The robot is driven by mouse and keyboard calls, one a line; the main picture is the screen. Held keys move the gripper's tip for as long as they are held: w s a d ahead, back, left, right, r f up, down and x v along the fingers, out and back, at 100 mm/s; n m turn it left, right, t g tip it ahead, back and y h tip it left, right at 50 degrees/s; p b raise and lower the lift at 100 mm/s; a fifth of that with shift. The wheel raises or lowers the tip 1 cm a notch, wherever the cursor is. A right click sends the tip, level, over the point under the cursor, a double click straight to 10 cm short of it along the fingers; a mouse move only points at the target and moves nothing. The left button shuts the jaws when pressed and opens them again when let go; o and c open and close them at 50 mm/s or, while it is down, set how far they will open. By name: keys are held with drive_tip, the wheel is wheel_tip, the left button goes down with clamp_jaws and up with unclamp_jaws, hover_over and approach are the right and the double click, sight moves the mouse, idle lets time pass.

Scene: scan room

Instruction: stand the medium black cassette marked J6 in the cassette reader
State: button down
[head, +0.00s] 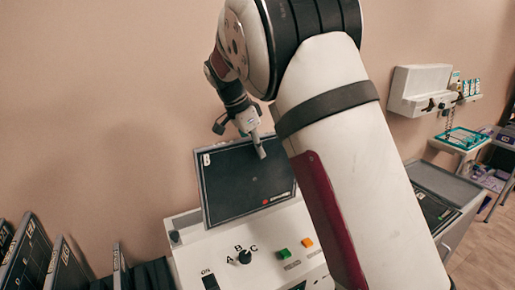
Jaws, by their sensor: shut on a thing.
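A black flat cassette (240,185) with a pale border stands nearly upright, slightly tilted in the picture, at the back of the white reader (215,252). A small white label is at its top left and a small red mark at its lower right; I cannot read either. My gripper (261,150) is shut on the cassette's top edge. The cassette's bottom edge meets the back of the reader's top; I cannot tell whether it is in a slot. My arm hides the right part of the reader.
The reader's panel has a black knob (244,257) marked A, B, C, a green button (282,254) and an orange button (307,242). Several black cassettes (62,265) stand in a rack at lower left. A grey cabinet (459,190) stands at right.

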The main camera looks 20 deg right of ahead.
idle(0.4)
drive_tip(key=shift+f, duration=0.7)
drive_tip(key=shift+f, duration=0.35)
drive_tip(key=shift+f, duration=0.7)
drive_tip(key=shift+f, duration=0.35)
drive_tip(key=shift+f, duration=0.35)
drive_tip(key=shift+f, duration=0.3)
drive_tip(key=shift+f, duration=0.75)
drive_tip(key=shift+f+b, duration=0.3)
drive_tip(key=shift+f, duration=0.4)
